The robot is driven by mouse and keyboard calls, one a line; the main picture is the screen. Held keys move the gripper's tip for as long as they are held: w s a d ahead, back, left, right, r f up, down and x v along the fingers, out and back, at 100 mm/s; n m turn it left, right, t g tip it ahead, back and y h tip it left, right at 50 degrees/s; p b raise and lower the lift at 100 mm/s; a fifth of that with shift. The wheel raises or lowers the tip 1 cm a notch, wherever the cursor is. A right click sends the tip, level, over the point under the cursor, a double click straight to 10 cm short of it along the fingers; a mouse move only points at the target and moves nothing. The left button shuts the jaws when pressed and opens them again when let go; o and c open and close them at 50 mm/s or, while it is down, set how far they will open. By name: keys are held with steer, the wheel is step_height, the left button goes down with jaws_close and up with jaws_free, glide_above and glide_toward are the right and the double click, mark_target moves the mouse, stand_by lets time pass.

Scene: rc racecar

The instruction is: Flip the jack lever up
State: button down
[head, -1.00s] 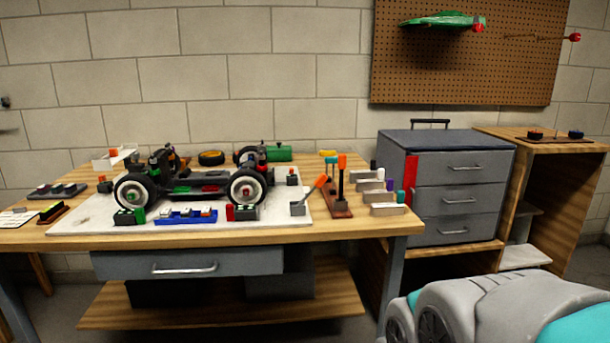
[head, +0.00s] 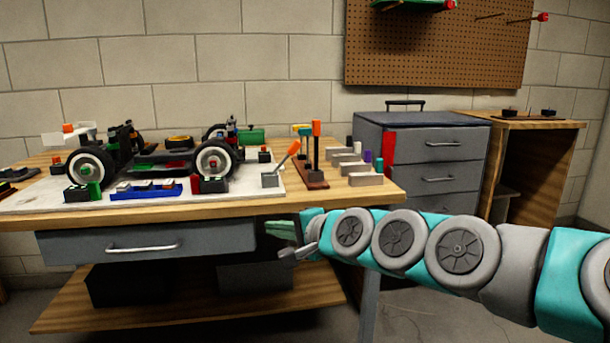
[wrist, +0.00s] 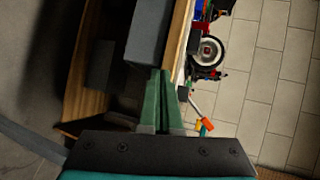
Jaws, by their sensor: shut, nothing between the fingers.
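The jack lever (head: 289,154) is a grey arm with an orange grip. It leans up to the right from a small grey base (head: 270,180) at the front right of the white mat. In the wrist view an orange-tipped lever (wrist: 197,104) shows beyond the table edge, right of the fingers. My gripper (head: 275,238) is in front of the table, below the tabletop edge and near the drawer, apart from the lever. Its green fingers (wrist: 160,72) lie together and hold nothing.
The RC car (head: 150,160) stands on the white mat (head: 30,198). Right of the lever are a rack with upright orange and yellow handles (head: 316,150) and several grey blocks (head: 366,179). The wooden table edge (head: 220,217) lies above my gripper. A grey drawer cabinet (head: 425,150) stands right.

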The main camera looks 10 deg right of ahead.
mark_target(283, 161)
steer(key=w+d+r+m+t+h+b, duration=0.2)
steer(key=w+d+m+t, duration=0.1)
steer(key=w+d+m, duration=0.2)
steer(key=w+d+r+m+t+h+b, duration=0.1)
steer(key=w+d+r+m+t+h, duration=0.1)
steer(key=w+d+m+t, duration=0.2)
steer(key=w+d+m, duration=0.1)
steer(key=d+m, duration=0.2)
steer(key=d, duration=0.2)
steer(key=shift+d+b, duration=0.25)
steer(key=shift+b, duration=0.15)
steer(key=shift+r, duration=0.1)
steer(key=x, duration=1)
steer(key=shift+a+r, duration=0.25)
steer(key=shift+r, duration=0.05)
steer(key=shift+a+r, duration=0.5)
steer(key=shift+a, duration=0.2)
steer(key=shift+a+r, duration=0.5)
steer(key=shift+a, duration=0.15)
